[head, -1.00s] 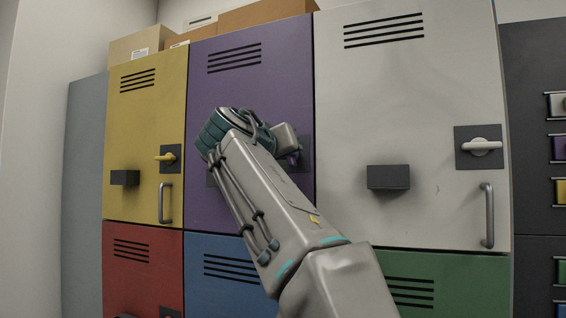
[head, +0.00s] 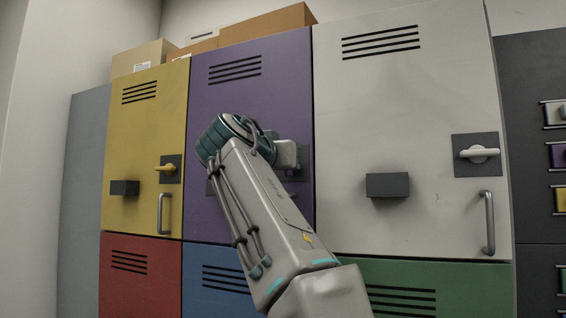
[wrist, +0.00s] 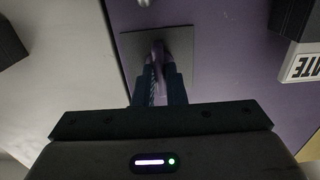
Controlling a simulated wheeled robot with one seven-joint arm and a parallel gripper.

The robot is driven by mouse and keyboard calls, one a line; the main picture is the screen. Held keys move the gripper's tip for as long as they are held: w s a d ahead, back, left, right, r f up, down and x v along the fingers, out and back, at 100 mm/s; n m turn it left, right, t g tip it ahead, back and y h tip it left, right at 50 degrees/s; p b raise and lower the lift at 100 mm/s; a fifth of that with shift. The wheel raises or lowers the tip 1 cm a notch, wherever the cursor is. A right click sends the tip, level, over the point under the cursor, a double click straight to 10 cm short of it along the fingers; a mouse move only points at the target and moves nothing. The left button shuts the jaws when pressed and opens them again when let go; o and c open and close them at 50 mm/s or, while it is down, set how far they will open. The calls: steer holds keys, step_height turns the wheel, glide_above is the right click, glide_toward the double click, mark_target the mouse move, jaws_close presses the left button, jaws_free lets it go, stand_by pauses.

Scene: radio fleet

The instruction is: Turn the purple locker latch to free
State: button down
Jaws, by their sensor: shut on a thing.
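The purple locker (head: 290,80) stands between the yellow and white lockers, its door apparently flush. Its dark latch plate (head: 302,163) is mostly behind my arm and gripper in the head view. In the wrist view, the purple latch (wrist: 158,62) lies between my two dark fingers in front of the grey plate (wrist: 183,45). My gripper (wrist: 157,85) is shut on the latch handle. In the head view my gripper (head: 287,155) is seen from behind, fingers hidden. The latch's exact angle is hard to tell.
The yellow locker has a yellow latch (head: 167,168), and the white locker has a white latch (head: 478,154). Dark blocks stick out from the yellow door (head: 125,188) and white door (head: 387,185). A labelled block (wrist: 300,62) sits beside my gripper in the wrist view.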

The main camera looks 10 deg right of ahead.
steer(key=shift+f, duration=0.1)
steer(key=c, duration=1.5)
jaws_free()
steer(key=shift+w, duration=0.1)
steer(key=shift+a, duration=0.1)
steer(key=b+v, duration=0.2)
steer(key=v, duration=1.1)
steer(key=shift+s+a+b, duration=0.2)
steer(key=shift+s+b, duration=0.2)
